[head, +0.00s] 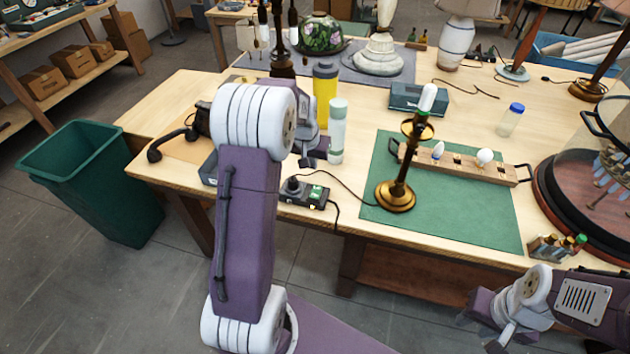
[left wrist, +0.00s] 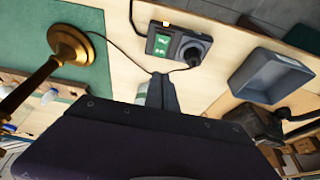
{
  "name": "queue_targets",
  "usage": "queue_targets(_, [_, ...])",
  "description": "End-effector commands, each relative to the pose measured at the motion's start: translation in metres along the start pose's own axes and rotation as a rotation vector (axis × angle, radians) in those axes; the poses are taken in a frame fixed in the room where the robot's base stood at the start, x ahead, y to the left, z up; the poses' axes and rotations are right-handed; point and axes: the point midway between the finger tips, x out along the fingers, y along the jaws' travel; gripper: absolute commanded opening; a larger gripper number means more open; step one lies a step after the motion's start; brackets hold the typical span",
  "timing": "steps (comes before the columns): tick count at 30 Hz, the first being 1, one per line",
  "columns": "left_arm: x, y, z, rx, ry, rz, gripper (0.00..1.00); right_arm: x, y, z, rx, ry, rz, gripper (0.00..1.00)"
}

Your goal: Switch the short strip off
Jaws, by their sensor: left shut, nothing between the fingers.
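The short strip (head: 304,193) is a small dark power strip near the table's front edge, left of the green mat. It has a green patch, a small orange-yellow spot and a black plug in it. It also shows in the left wrist view (left wrist: 178,46), at top centre. My left gripper (left wrist: 160,80) is shut and empty, with its tips just short of the strip in that view. In the head view my left gripper (head: 318,152) is partly hidden behind my arm, beyond the strip. My right gripper (head: 488,328) is at lower right, off the table; its finger gap is unclear.
A cord runs from the strip to the brass lamp (head: 396,193) on the green mat (head: 450,212). A pale green bottle (head: 337,130) and a yellow bottle (head: 325,95) stand close to my left gripper. A grey-blue tray (left wrist: 272,77) lies beside the strip.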

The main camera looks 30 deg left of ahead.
Motion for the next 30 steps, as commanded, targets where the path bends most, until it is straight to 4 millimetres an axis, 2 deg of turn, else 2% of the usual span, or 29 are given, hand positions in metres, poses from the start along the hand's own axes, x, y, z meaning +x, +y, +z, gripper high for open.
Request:
queue_targets(4, [0.004,0.000,0.000,0.000,-0.003,0.000,0.00,-0.002,0.000,0.000,0.000,0.000,0.000,0.36])
queue_targets(7, [0.017,0.000,0.001,0.000,-0.005,0.000,0.00,-0.004,0.000,0.000,0.000,0.000,0.000,0.36])
queue_targets(21, [0.114,0.000,0.004,0.001,-0.004,0.000,0.00,-0.020,0.000,-0.002,0.000,0.000,0.000,0.36])
queue_targets(25, [0.130,0.000,0.007,0.000,-0.002,0.000,0.00,-0.023,0.000,-0.002,0.000,0.000,0.000,0.36])
queue_targets(30, [0.139,0.000,0.009,0.000,0.000,0.000,0.00,-0.024,-0.001,-0.002,0.000,0.000,0.000,0.36])
